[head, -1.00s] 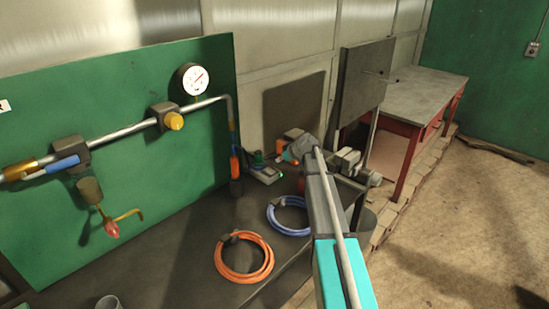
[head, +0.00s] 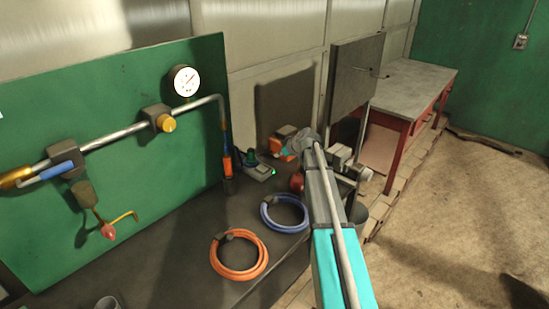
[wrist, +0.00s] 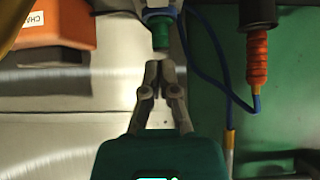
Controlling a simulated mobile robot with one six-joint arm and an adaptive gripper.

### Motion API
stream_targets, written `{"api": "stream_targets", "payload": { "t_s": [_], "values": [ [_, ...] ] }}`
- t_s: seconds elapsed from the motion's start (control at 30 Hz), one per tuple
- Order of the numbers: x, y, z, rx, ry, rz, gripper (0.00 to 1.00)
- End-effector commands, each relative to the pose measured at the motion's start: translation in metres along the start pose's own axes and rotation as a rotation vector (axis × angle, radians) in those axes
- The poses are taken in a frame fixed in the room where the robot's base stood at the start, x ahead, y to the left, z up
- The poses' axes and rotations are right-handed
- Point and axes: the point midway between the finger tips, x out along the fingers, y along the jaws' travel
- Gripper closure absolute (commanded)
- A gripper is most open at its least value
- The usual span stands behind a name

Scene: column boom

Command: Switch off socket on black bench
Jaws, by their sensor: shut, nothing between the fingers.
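The black bench (head: 185,245) runs along the foot of the green panel. The socket (head: 260,171) is a small grey block at its back, with a green plug-like part (head: 245,155) at its left and a small bright green spot at its right end. In the wrist view my gripper (wrist: 158,66) is shut and empty. Its fingertips are just short of a green cylindrical end (wrist: 161,28), with a small gap between them; I cannot tell for sure that this is the plug. The socket's switch cannot be made out. In the head view my arm partly hides my gripper.
An orange box (head: 286,140) stands right beside my gripper; its label shows in the wrist view (wrist: 52,22). Orange (head: 239,256) and blue (head: 285,214) hose coils lie on the bench. A blue cable (wrist: 205,77) hangs near my fingers. Pipework (head: 120,141) crosses the green panel.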

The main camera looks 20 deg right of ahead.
Motion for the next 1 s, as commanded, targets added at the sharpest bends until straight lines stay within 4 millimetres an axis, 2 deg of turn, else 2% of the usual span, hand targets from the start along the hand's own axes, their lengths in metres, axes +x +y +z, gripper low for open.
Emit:
{"api": "stream_targets", "payload": {
  "t_s": [0.33, 0.77, 1.0],
  "values": [
    [0.007, 0.002, -0.012, 0.0, 0.057, 0.0, 1.0],
    [0.009, 0.001, -0.013, -0.001, 0.06, -0.001, 1.0],
    [0.022, 0.002, -0.013, -0.002, 0.06, -0.001, 1.0]
  ]
}}
